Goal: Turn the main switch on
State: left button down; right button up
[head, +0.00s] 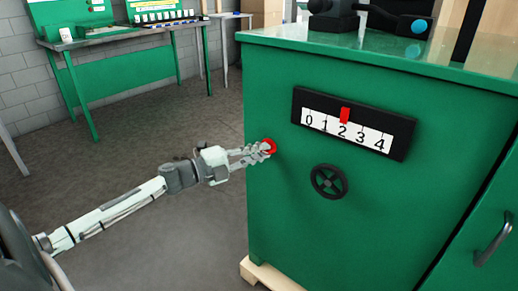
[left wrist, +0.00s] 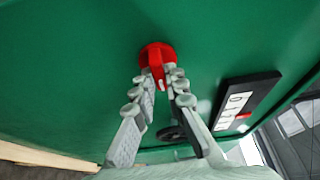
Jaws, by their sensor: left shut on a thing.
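The main switch (head: 270,146) is a red round knob on the front of the green cabinet (head: 270,90), left of the dial. In the left wrist view the red switch (left wrist: 156,55) has a raised grip bar. My left gripper (head: 262,152) reaches it from the left, and its fingertips (left wrist: 160,82) are shut on the bar from both sides. The fingers hide part of the switch in both views. My right gripper is not in view.
A black-framed scale (head: 352,124) numbered 0 to 4 has a red pointer near 2. A black handwheel (head: 329,181) sits below it. A cabinet handle (head: 494,239) is at the right. A green workbench (head: 120,60) stands at the back left. The floor between is clear.

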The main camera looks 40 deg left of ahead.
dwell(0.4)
pick_arm(q)
jog(key=c, duration=1.6)
grip_release()
jog(key=shift+o, duration=0.2)
jog(key=v, duration=1.2)
jog(key=shift+f, duration=0.1)
